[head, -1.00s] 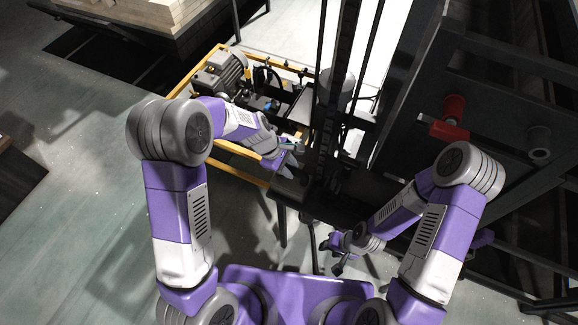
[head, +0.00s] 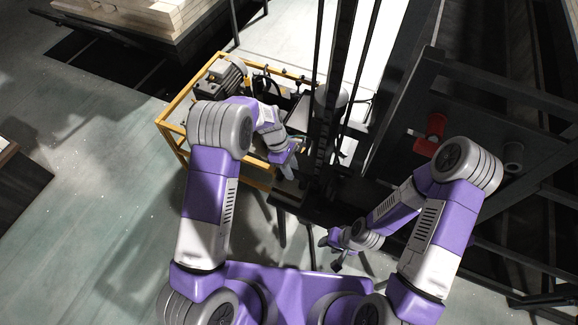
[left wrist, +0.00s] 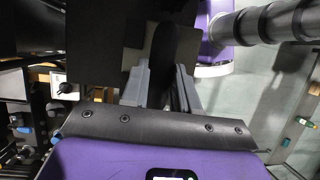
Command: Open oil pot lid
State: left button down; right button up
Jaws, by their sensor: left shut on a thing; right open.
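My left gripper (head: 289,162) is beside the dark upright frame in the head view, at the right end of the yellow-framed machine. In the left wrist view its two grey fingers (left wrist: 162,92) stand on either side of a dark, rounded, elongated thing (left wrist: 174,50), and it is shut on it. I cannot tell whether this dark thing is the oil pot lid. A paler square patch shows behind it. I cannot clearly make out the oil pot. My right gripper (head: 335,251) is open and appears empty, low in front of the dark frame.
A yellow-framed machine (head: 171,134) with a grey motor (head: 220,78) stands at the upper left. A dark upright mast (head: 330,110) with rods rises beside it. A red cylinder (head: 433,128) and a grey cylinder (head: 513,154) sit on the dark structure.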

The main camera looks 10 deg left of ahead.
pick_arm(q)
jog(key=shift+w+d+r+g, duration=0.15)
jog(key=shift+w+r+g, duration=0.25)
jog(key=shift+w, duration=0.1)
jog(key=shift+w+d+r, duration=0.15)
jog(key=shift+w+d, duration=0.1)
jog(key=shift+w, duration=0.6)
jog(key=c, duration=0.8)
grip_release()
jog(key=shift+w+d, duration=0.1)
jog(key=shift+w, duration=0.05)
jog(key=shift+c, duration=0.2)
jog(key=v, duration=0.7)
jog(key=shift+r, duration=0.25)
